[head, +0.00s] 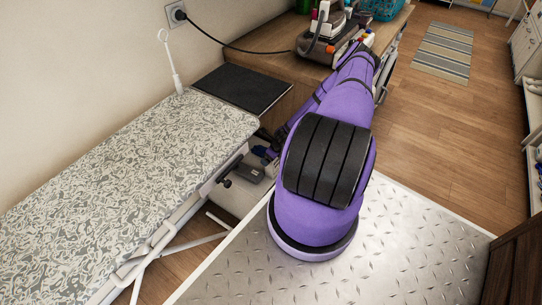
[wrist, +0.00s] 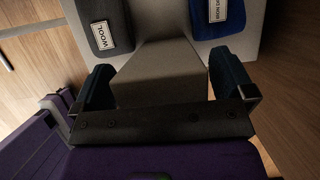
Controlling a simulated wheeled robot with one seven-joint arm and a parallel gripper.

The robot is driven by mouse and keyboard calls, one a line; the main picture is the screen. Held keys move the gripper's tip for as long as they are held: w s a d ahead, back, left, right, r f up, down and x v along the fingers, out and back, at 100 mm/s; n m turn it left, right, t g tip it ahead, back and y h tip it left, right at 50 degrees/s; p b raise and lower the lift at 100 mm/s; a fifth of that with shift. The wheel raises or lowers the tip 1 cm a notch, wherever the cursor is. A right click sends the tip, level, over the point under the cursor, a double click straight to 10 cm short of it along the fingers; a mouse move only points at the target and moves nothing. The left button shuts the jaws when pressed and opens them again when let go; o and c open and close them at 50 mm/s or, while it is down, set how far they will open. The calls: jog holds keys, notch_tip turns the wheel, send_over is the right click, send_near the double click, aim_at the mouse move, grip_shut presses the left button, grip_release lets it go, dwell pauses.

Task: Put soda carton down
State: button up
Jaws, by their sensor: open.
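A plain beige-grey box, which looks like the soda carton (wrist: 160,75), stands between the fingers of my gripper (wrist: 162,88) in the wrist view. My gripper is open, with one dark finger on each side of the box. I cannot tell whether either finger touches it. The box's lower part is hidden behind the gripper's crossbar. In the head view my purple arm hides the carton and most of the gripper.
In the head view, a patterned ironing board (head: 110,185) is at left, and a wooden counter (head: 270,66) with a black mat (head: 243,88) is behind.

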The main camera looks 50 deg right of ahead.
jog(key=shift+r, duration=0.15)
jog(key=v, duration=1.2)
jog(key=s+d+f+n+t+h, duration=0.4)
jog(key=d+f+n, duration=0.3)
jog(key=n, duration=1.1)
jog(key=s+a+n+t+y, duration=0.3)
jog(key=a+n+t+y, duration=0.3)
jog(key=n, duration=1.2)
jog(key=shift+h, duration=0.6)
jog(key=shift+x, duration=5.55)
jog(key=shift+a+r, duration=0.15)
jog(key=c, duration=1.5)
